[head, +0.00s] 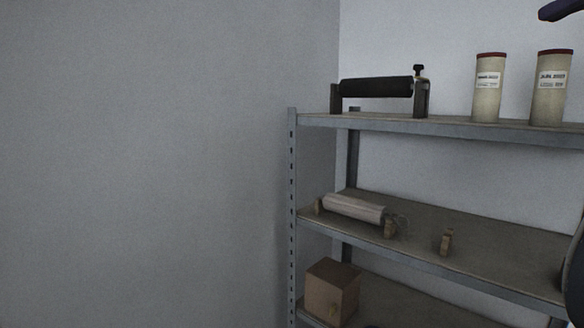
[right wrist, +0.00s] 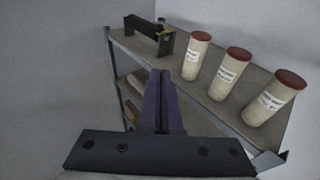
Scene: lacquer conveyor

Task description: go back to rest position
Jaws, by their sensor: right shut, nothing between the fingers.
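My right gripper (head: 548,13) shows only in part at the top right corner of the head view, above the shelf. In the right wrist view its two purple fingers (right wrist: 160,78) are pressed together with nothing between them. The fingers appear in front of the metal shelf (right wrist: 215,95), left of the cylinders. My left gripper is in neither view.
A metal shelf unit (head: 400,121) stands against the wall. On top are a black roller device (head: 375,88) and labelled cylinders with red caps (head: 488,90). Lower shelves hold a pale roller (head: 353,208) and a cardboard box (head: 331,290). The left side is bare wall.

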